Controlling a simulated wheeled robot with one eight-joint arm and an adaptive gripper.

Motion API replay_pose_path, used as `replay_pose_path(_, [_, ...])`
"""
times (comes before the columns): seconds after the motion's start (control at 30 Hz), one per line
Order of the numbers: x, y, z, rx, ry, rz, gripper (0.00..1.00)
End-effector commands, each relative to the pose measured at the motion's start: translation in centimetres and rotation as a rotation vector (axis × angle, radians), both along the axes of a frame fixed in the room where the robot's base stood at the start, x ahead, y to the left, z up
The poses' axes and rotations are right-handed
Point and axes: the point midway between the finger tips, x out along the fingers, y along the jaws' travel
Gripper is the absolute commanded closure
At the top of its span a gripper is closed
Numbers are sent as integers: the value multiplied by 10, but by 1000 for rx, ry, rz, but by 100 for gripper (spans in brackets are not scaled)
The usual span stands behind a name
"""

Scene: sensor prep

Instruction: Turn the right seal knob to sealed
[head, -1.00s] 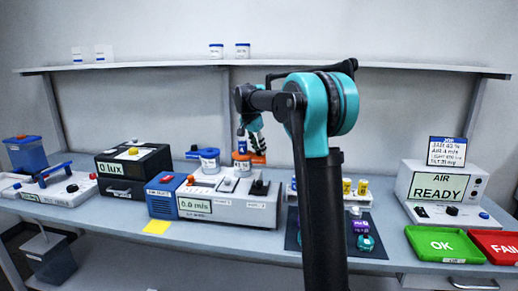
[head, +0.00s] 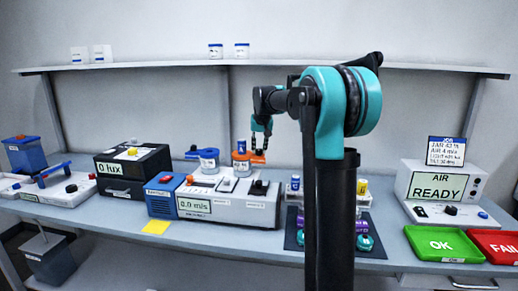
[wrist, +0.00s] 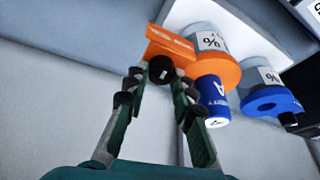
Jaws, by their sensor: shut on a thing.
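The right jar (head: 240,170) has an orange collar and an orange arm on its right side; in the wrist view its clear body (wrist: 200,36) and orange collar (wrist: 222,70) show. A black seal knob (wrist: 160,69) sits on the orange arm, with a small pale mark on its face. My gripper (head: 262,150) is at this arm, and in the wrist view its fingers (wrist: 158,88) are shut on the knob from both sides. A blue-and-white sensor marked A (wrist: 213,98) stands in the orange collar, close beside one finger. The lettering on the orange arm is too blurred to read.
The left jar (head: 208,165) with its blue collar (wrist: 268,101) stands close by. The grey wind box (head: 230,208) is in front of the jars. A shelf (head: 150,67) runs above.

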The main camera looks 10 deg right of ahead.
Motion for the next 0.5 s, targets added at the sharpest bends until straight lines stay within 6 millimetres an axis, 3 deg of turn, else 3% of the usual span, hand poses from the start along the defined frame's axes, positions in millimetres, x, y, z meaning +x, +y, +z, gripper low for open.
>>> replay_pose_path(0.5, [1, -3, 0, 1, 0, 468, 100])
